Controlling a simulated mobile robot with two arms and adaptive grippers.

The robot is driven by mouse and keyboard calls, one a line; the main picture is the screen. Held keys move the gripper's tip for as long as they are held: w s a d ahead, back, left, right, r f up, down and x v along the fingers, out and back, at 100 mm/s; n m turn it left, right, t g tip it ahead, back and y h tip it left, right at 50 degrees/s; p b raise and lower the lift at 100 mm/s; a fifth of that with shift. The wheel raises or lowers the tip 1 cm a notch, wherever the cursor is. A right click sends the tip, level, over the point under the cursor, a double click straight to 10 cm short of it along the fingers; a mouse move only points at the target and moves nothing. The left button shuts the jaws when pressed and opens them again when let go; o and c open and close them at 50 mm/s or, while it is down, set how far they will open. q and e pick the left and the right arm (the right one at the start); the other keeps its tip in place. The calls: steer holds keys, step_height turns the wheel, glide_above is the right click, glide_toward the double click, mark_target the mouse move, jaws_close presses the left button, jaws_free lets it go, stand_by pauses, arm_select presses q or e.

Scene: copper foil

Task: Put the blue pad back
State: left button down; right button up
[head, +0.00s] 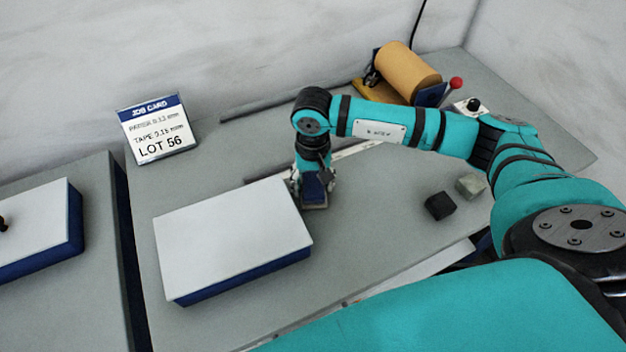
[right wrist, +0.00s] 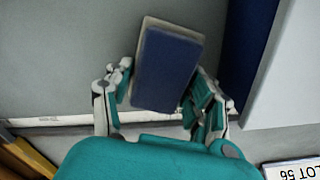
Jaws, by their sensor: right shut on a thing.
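The blue pad (right wrist: 167,68) is a small block with a blue face and a pale layer along its edge. In the head view the blue pad (head: 314,189) is low over the grey table, just right of the large white-topped box. My right gripper (right wrist: 158,88) is shut on it, with a finger at each long side. In the head view the right gripper (head: 315,183) points down at the end of the teal arm and partly hides the pad. I cannot tell whether the pad touches the table. My left gripper is not in view.
The white-topped blue box (head: 235,235) stands close left of the right gripper. A dark block (head: 439,205) and a grey-green block (head: 470,185) lie to the right. A job card (head: 157,130) and an orange roll (head: 408,72) stand behind. Bare table lies between gripper and blocks.

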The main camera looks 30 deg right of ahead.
mark_target(313, 181)
steer(key=shift+f, duration=0.15)
steer(key=o, duration=1.1)
steer(key=shift+r, duration=0.35)
step_height(313, 181, up, 10)
steer(key=shift+r+b, duration=0.25)
steer(key=shift+b, duration=0.75)
steer(key=shift+r, duration=0.6)
